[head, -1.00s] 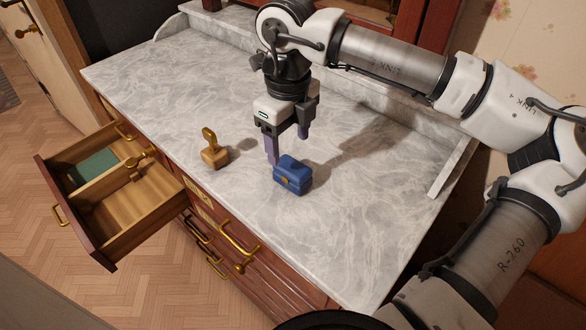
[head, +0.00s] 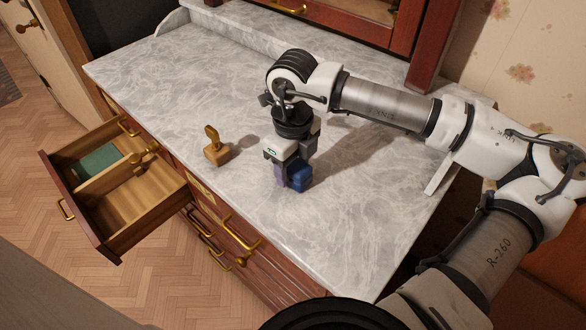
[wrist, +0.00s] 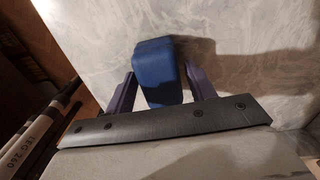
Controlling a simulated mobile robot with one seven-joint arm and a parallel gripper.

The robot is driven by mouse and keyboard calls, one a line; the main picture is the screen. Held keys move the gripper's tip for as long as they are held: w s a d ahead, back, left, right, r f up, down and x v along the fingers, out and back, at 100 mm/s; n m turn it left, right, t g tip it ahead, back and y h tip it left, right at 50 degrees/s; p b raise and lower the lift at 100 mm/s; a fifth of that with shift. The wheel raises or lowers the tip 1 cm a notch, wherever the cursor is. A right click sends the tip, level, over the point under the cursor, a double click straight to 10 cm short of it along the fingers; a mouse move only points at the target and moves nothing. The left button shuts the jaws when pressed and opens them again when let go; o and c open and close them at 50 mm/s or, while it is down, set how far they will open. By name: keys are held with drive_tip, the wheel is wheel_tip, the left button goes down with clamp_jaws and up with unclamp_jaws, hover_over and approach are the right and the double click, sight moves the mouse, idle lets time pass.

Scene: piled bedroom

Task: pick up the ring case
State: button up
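The ring case appears to be the small blue box (head: 301,179) on the marble top of the dresser. It also shows in the wrist view (wrist: 160,72), upright on the marble. My gripper (head: 290,180) is lowered over it and points down. In the head view my gripper hides part of the case.
A small golden stamp-like object (head: 217,153) stands on the marble top (head: 180,90), left of my gripper. An open drawer (head: 130,205) with a divider and a green item (head: 98,161) juts out at the left. The marble is clear in front and toward the back left.

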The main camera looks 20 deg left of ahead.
drive_tip(key=c, duration=0.8)
drive_tip(key=shift+o, duration=0.2)
drive_tip(key=shift+r, duration=0.15)
